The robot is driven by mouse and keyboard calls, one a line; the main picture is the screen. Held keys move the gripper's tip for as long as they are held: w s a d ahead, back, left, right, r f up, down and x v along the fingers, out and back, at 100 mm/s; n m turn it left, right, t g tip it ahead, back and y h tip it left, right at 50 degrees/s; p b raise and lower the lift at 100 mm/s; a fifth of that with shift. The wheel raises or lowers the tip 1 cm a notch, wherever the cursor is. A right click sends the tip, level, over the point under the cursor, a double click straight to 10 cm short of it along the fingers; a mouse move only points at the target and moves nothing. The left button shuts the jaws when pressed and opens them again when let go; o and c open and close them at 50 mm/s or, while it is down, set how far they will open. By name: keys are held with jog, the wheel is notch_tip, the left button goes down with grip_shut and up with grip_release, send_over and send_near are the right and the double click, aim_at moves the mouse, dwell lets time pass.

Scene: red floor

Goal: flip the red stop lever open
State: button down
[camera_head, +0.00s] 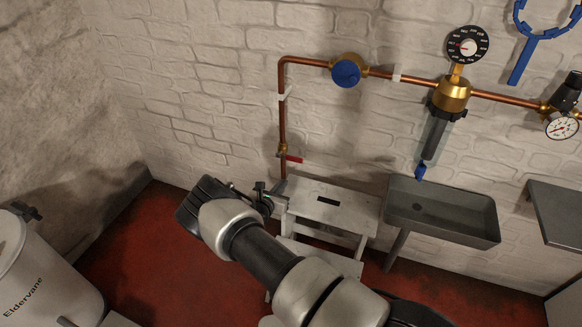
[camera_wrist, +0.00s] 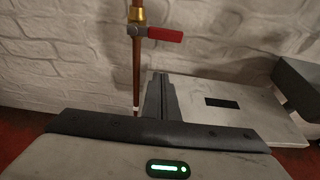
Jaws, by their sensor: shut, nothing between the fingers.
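The red stop lever (camera_head: 293,158) sits on a brass valve (camera_head: 283,149) low on the vertical copper pipe. It points right, roughly crosswise to the pipe. In the wrist view the lever (camera_wrist: 166,34) shows clearly above the fingers, with the brass fitting (camera_wrist: 137,14) at its left. My gripper (camera_head: 281,186) is just below the lever, in front of the wall. Its fingers (camera_wrist: 158,80) are shut together and empty, with a visible gap between them and the lever.
A pale step stool (camera_head: 335,209) stands right beside and below my gripper. A grey sink (camera_head: 440,213) is further right. The copper pipe runs up and right to a blue-capped valve (camera_head: 346,73), a filter and gauges. A white drum (camera_head: 40,275) is at lower left.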

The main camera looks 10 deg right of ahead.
aim_at(289, 158)
dwell(0.3)
jog(key=b+x, duration=0.4)
jog(key=x, duration=0.5)
jog(key=shift+w+d+f, duration=0.1)
jog(key=shift+d+f, duration=0.05)
jog(key=shift+f, duration=0.1)
jog(key=r, duration=0.3)
jog(key=shift+w+p, duration=0.3)
jog(key=shift+p, duration=0.05)
jog(key=shift+d+r, duration=0.1)
jog(key=shift+r, duration=0.5)
